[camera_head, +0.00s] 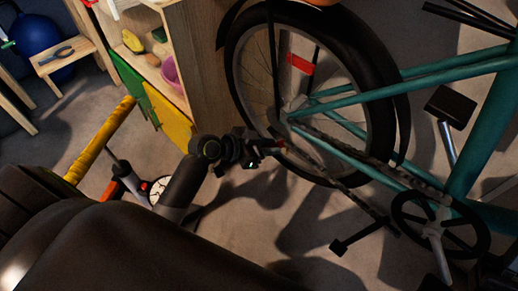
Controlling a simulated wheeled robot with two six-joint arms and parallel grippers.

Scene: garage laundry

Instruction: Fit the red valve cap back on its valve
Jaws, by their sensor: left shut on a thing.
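My left gripper (272,147) reaches in from the lower left and is shut on a small reddish thing (279,146), most likely the red valve cap. It is too small and dark to make out fully. The gripper is at the left lower part of the bicycle's rear wheel (238,97), overlapping the rim in the picture. I cannot tell whether the reddish thing touches the wheel. The valve cannot be picked out among the dark rim and spokes. My right gripper is not in view.
The teal bicycle frame (420,72), crank and pedals fill the right side. A floor pump with a yellow handle (100,140) and a gauge (159,188) stands left, close to my arm. A shelf unit (203,60) and small stool (62,60) are behind.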

